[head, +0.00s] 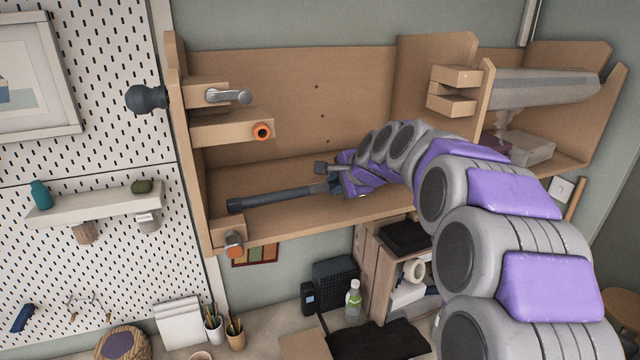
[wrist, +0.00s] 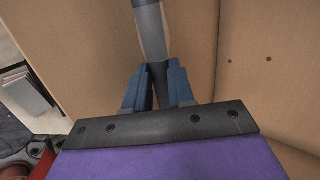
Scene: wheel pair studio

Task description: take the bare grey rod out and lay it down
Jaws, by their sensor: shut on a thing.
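The bare grey rod (head: 280,195) lies lengthwise along the lower board of the wooden wall unit. It looks dark in the head view, with a thicker left end. My gripper (head: 328,181) is shut on its right end. In the wrist view, the blue fingers of my gripper (wrist: 158,88) close around the rod (wrist: 150,28), which runs away between them over tan wood. I cannot tell whether the rod touches the board or hangs just above it. The fingers hide its gripped end.
Wooden blocks with a metal lever (head: 228,97) and an orange-ringed hole (head: 262,131) jut from the unit's left side. A large grey roll (head: 545,90) sits at the upper right. A desk with a bottle (head: 353,300) and pen cups (head: 235,335) lies below.

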